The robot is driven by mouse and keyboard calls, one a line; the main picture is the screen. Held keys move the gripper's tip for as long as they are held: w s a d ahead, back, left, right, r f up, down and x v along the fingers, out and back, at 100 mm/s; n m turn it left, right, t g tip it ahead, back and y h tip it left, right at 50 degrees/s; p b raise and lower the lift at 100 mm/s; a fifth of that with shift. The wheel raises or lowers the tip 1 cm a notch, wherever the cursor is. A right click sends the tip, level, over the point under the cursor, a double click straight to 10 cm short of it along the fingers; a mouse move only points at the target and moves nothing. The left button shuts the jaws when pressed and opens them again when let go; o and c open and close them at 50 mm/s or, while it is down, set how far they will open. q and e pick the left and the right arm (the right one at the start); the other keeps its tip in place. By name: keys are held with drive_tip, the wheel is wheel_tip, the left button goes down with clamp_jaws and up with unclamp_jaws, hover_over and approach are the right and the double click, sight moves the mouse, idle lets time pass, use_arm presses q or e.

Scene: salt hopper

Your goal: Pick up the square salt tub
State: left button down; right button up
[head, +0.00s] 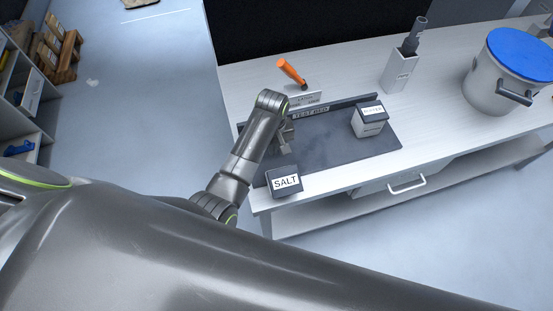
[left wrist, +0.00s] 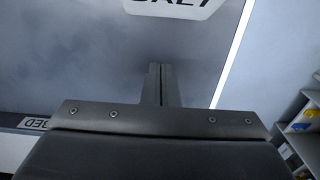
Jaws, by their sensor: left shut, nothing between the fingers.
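The square salt tub (head: 285,181) has a dark lid with a white SALT label. It stands at the near left corner of the dark mat (head: 330,150), by the bench's front edge. My left gripper (head: 285,148) is just behind the tub over the mat, pointing down, shut and empty. In the left wrist view the shut fingers (left wrist: 158,84) are together, and the SALT label (left wrist: 172,7) shows upside down, cut off at the top edge. Whether the fingers touch the tub is unclear. My right gripper is not in view.
A grey tub (head: 370,125) with a dark, labelled lid stands at the mat's right. Behind the mat are an orange-handled tool (head: 291,71) and a holder (head: 399,72) with a dark tool. A blue-lidded bucket (head: 497,85) stands far right. The mat's middle is clear.

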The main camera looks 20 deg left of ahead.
sight(277, 167)
use_arm(q)
drive_tip(key=shift+s+f, duration=0.1)
drive_tip(key=shift+f, duration=0.65)
drive_tip(key=shift+s+d+r+p, duration=0.15)
drive_tip(key=shift+s+d+p, duration=0.5)
drive_tip(key=shift+s+p, duration=0.3)
drive_tip(key=shift+s+d+p, duration=0.4)
drive_tip(key=shift+s+d, duration=0.05)
drive_tip(key=shift+s, duration=0.25)
drive_tip(key=shift+w, duration=0.1)
drive_tip(key=shift+f, duration=0.2)
